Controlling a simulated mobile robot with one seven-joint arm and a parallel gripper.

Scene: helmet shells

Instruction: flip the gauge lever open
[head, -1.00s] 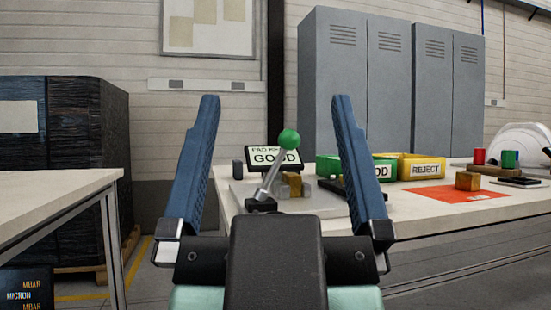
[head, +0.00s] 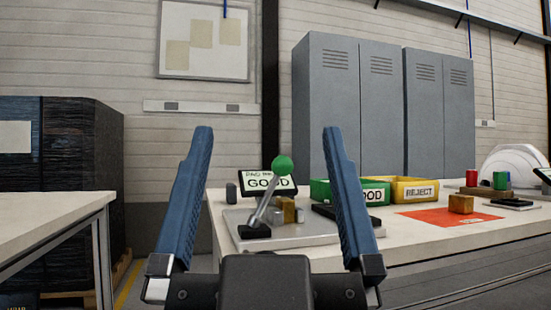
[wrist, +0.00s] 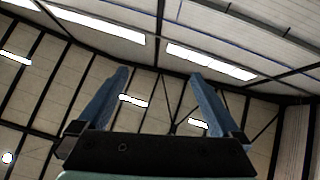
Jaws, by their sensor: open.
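The gauge lever (head: 264,197) is a grey metal rod with a green ball knob (head: 282,165) on top. It leans up and to the right from a black base (head: 254,231) on a light grey plate (head: 300,239). My gripper (head: 257,130) is open, with its two blue fingers apart and nothing between them. In the head view the lever shows between the fingers, but it stands on the table beyond them. In the wrist view my gripper (wrist: 160,78) points at the ceiling and the lever is not seen.
A display reading GOOD (head: 267,183) stands behind the lever. A brass-coloured block (head: 286,207) sits just right of it. A green bin (head: 320,192), a yellow REJECT bin (head: 405,192) and an orange mat (head: 440,219) lie further right. Another table (head: 50,208) is at left.

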